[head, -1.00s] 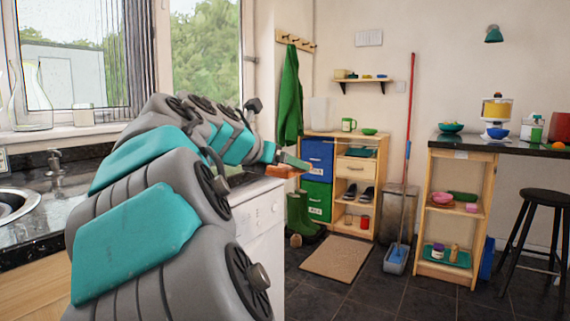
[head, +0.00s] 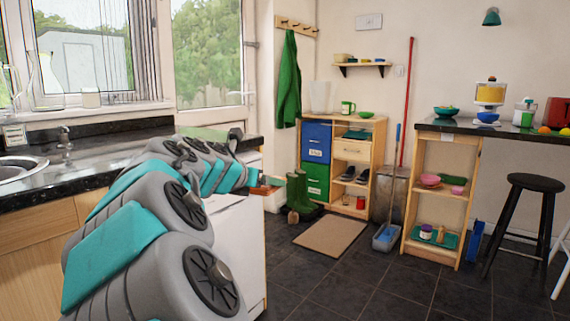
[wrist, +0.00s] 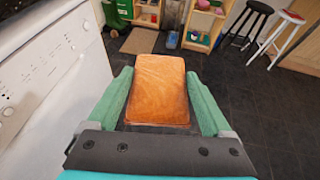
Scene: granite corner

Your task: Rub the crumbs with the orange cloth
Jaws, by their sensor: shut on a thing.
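The orange cloth (wrist: 158,90) shows in the wrist view as a thick, flat, rounded pad between the two green fingers of my gripper (wrist: 160,100). My gripper is shut on it and holds it in the air beside the white appliance front. In the head view my gripper (head: 258,183) is at the end of my outstretched arm, with a small part of the orange cloth (head: 265,190) showing. I see no crumbs in either view.
The white appliance (wrist: 45,75) stands close on the left under the dark counter (head: 95,170). A brown mat (head: 330,237), green boots (head: 300,190) and a wooden cabinet (head: 352,130) lie beyond. A black stool (head: 530,182) stands right. The dark floor between is clear.

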